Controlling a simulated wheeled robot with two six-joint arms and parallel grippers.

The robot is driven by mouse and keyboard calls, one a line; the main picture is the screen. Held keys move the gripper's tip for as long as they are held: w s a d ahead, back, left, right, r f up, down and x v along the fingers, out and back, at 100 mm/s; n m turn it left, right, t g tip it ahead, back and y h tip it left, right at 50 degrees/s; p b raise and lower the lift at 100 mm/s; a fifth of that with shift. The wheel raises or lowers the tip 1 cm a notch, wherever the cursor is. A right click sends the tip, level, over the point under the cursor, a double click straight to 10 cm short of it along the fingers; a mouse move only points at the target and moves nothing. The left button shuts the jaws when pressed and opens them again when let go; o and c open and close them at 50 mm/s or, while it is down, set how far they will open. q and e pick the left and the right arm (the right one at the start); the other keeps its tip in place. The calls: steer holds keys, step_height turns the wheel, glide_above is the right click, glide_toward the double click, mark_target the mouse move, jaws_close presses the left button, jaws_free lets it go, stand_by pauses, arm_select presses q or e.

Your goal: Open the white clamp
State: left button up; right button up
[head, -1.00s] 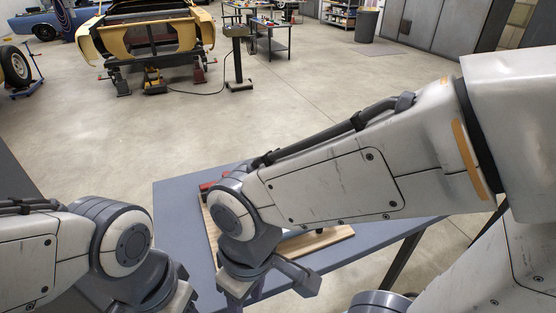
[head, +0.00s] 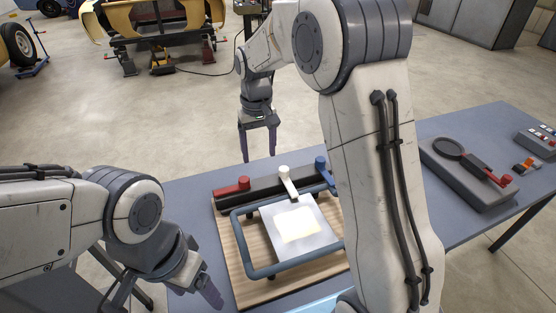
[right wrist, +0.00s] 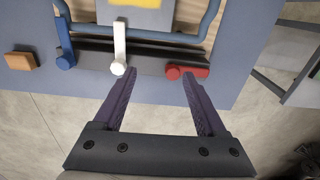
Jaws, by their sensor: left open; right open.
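The white clamp (head: 287,181) is a white lever with a round knob on the dark bar at the back of a wooden board. It points forward over a light metal plate (head: 312,229). In the right wrist view the white clamp (right wrist: 119,50) lies ahead of and left of the jaws. A red clamp (head: 232,188) and a blue clamp (head: 322,166) flank it, the red one lying along the bar. My right gripper (head: 259,156) is open and empty behind the bar, apart from the clamps. My left gripper (head: 212,296) is partly visible, left of the board.
The board (head: 232,258) carries a blue-grey frame (head: 277,269) around the plate, which bears a yellowish patch. A dark device with a red-knobbed lever (head: 470,168) and a switch box (head: 538,138) stand at right. My right arm hides the board's right side.

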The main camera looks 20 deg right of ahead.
steer(key=m, duration=0.2)
glide_above(284, 168)
step_height(284, 168, down, 3)
step_height(284, 168, down, 11)
steer(key=shift+s+a+r+p, duration=0.1)
steer(key=shift+r+p, duration=0.05)
steer(key=shift+p, duration=0.9)
jaws_close()
